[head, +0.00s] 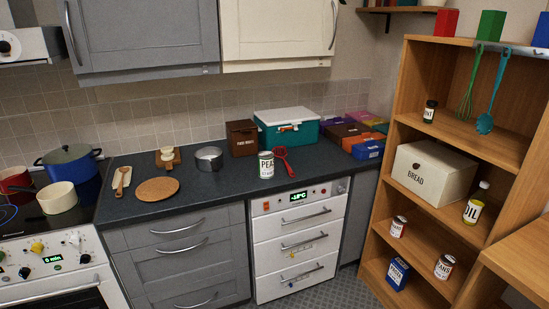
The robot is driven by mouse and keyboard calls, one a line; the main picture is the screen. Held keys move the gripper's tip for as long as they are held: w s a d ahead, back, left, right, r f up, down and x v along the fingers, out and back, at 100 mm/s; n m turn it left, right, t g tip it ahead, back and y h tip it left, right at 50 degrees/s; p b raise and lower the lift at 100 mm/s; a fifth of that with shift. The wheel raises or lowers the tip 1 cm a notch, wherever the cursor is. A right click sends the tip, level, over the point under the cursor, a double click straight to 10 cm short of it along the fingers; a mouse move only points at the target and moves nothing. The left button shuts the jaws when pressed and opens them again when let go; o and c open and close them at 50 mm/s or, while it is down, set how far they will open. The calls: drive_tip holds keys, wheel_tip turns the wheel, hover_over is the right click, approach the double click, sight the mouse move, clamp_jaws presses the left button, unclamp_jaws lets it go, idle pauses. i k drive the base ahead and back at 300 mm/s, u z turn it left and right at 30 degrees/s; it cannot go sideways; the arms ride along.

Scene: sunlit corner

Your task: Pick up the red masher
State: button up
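The red masher (283,159) lies on the dark countertop (225,190), right of the white PEAS can (266,165) and in front of the teal box. Its broader end is toward the back and its narrow end points toward the counter's front edge. It is very near the can; I cannot tell whether they touch. My gripper is not in view.
A teal box with white lid (287,125) and a brown box (242,138) stand behind. A metal pot (209,159) and a round wooden board (157,190) are to the left. Colourful boxes (368,149) fill the right corner. A wooden shelf (384,199) stands right.

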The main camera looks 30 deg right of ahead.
sight(290, 170)
drive_tip(key=u, duration=0.2)
drive_tip(key=i, duration=0.95)
drive_tip(key=u, duration=0.05)
